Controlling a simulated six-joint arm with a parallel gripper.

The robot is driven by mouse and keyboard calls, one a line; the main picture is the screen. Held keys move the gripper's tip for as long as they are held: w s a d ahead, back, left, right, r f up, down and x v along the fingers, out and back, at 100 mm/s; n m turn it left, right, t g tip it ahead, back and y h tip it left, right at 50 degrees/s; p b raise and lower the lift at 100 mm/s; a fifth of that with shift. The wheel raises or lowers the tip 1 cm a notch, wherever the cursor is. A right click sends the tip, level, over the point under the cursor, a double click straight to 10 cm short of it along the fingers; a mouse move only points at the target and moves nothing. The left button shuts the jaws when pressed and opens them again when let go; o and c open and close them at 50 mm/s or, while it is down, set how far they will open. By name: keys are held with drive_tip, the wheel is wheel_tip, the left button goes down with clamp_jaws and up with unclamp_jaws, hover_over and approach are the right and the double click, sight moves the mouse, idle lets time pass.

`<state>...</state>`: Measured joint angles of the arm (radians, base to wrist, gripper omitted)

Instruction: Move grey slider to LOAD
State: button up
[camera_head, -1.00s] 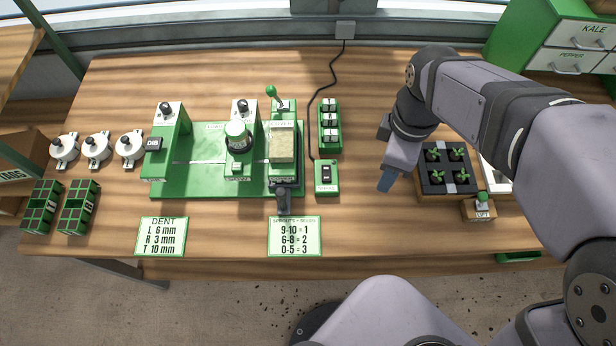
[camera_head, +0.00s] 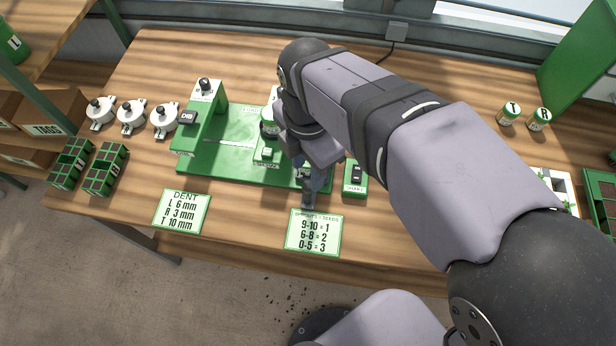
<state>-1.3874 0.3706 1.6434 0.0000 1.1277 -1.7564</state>
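My wrist and arm hide most of the machine's right end, including the tray block and lever there.
A green switch box (camera_head: 356,178) stands close right of my gripper. The seed-count card (camera_head: 313,233) and DENT card (camera_head: 181,212) lie along the front. White dials (camera_head: 132,117) and green cell blocks (camera_head: 105,170) are at left. Two jars (camera_head: 509,113) stand at back right.

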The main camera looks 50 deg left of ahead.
sight(308, 185)
drive_tip(key=shift+f+p, duration=0.55)
drive_tip(key=shift+f, duration=2.25)
drive_tip(key=shift+c, duration=0.7)
clamp_jaws()
